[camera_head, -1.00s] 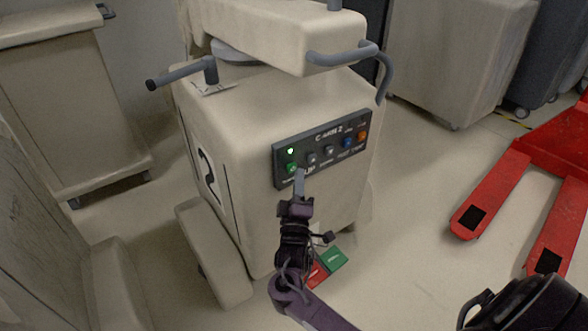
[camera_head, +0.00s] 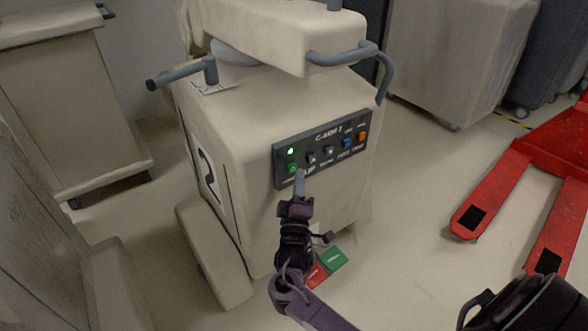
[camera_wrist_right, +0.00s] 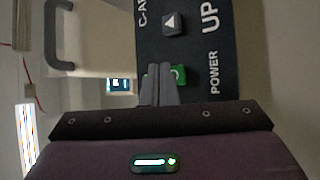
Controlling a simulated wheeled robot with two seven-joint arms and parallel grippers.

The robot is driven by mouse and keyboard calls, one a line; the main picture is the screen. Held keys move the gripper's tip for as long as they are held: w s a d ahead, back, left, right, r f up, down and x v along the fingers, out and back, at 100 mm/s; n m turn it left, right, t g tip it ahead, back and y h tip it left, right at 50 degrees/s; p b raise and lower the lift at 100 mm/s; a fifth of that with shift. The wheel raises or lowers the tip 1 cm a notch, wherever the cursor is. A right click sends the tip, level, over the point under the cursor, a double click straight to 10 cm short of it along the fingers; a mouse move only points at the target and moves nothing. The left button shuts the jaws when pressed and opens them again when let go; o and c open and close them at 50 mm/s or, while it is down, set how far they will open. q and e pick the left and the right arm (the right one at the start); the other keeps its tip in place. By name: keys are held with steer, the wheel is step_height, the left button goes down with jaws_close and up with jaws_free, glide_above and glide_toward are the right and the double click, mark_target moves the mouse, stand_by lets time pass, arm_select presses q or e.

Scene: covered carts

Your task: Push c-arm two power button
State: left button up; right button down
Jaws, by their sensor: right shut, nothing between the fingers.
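The c-arm two cart (camera_head: 240,120) is a beige machine with a large 2 on its side. Its dark control panel (camera_head: 322,147) carries a row of buttons, and a small green light glows above the green power button (camera_head: 292,168). In the right wrist view the green power button (camera_wrist_right: 178,75) is partly hidden behind my fingertips. My right gripper (camera_head: 299,172) is shut and empty, its tips at the panel just beside the green button; the wrist view shows the same tips (camera_wrist_right: 158,70) over the button's edge. I cannot tell if they touch it. My left gripper is not in view.
Green and red pedals (camera_head: 332,259) lie on the floor below the panel. A red pallet jack (camera_head: 490,195) stands at the right. Covered carts stand at the left (camera_head: 65,100) and back right (camera_head: 455,60). The floor between the cart and jack is clear.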

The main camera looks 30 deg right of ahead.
steer(key=shift+w, duration=0.1)
stand_by(0.4)
steer(key=shift+w, duration=0.55)
stand_by(0.4)
steer(key=shift+s+p, duration=0.5)
steer(key=shift+s, duration=0.2)
steer(key=s+p, duration=0.1)
steer(key=s, duration=0.1)
steer(key=s+p, duration=0.1)
steer(key=s, duration=0.1)
steer(key=s+p, duration=0.1)
steer(key=s, duration=0.1)
steer(key=shift+d+p, duration=0.25)
steer(key=shift+p, duration=0.1)
